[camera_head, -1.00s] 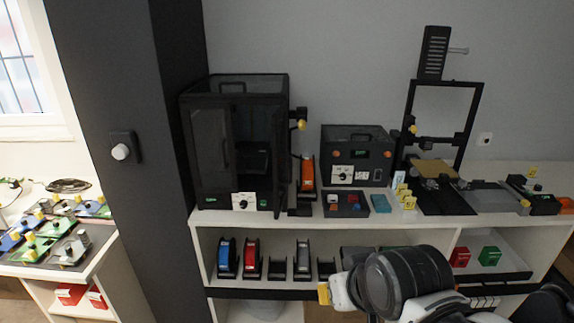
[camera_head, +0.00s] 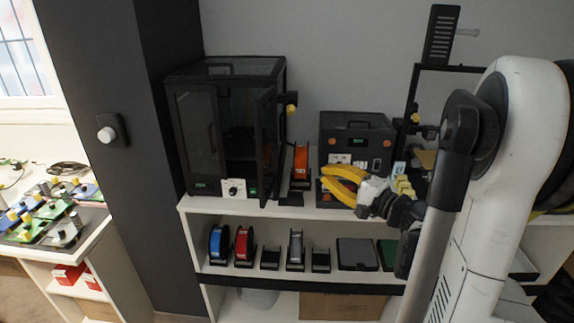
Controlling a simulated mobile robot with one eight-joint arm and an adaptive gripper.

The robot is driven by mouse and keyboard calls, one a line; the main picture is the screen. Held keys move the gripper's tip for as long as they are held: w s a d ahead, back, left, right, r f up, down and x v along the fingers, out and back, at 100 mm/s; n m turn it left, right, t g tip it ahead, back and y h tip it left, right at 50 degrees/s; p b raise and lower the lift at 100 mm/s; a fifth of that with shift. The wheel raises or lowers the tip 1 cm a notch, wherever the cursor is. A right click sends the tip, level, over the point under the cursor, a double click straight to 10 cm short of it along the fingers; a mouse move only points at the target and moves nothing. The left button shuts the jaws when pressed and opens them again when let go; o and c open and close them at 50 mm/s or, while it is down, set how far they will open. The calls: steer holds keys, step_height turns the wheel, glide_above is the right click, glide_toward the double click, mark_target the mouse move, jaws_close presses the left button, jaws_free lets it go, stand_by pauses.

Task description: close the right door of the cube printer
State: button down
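The cube printer (camera_head: 225,72) is a black enclosure with glass panels, standing on the left part of the white shelf top. Its left door (camera_head: 197,135) looks shut across the front. Its right door (camera_head: 267,150) stands swung outward and shows nearly edge-on at the front right corner. The right half of the front is uncovered, with a dark interior behind. My gripper (camera_head: 323,177) has yellow fingers spread apart with nothing visible between them. It is to the right of the printer, pointing left, apart from the door in the picture.
An orange spool (camera_head: 300,160) on a holder stands between the printer and a black control box (camera_head: 352,128). My gripper overlaps the box's lower front. Blue and red spools (camera_head: 243,243) sit on the shelf below. My arm hides much of the right side.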

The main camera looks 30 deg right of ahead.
steer(key=a+b+x, duration=0.3)
steer(key=x, duration=0.9)
steer(key=shift+s, duration=0.2)
steer(key=shift+a, duration=0.1)
steer(key=shift+w+a+m+h, duration=0.1)
steer(key=shift+a+m+h, duration=0.2)
steer(key=shift+a+h, duration=0.25)
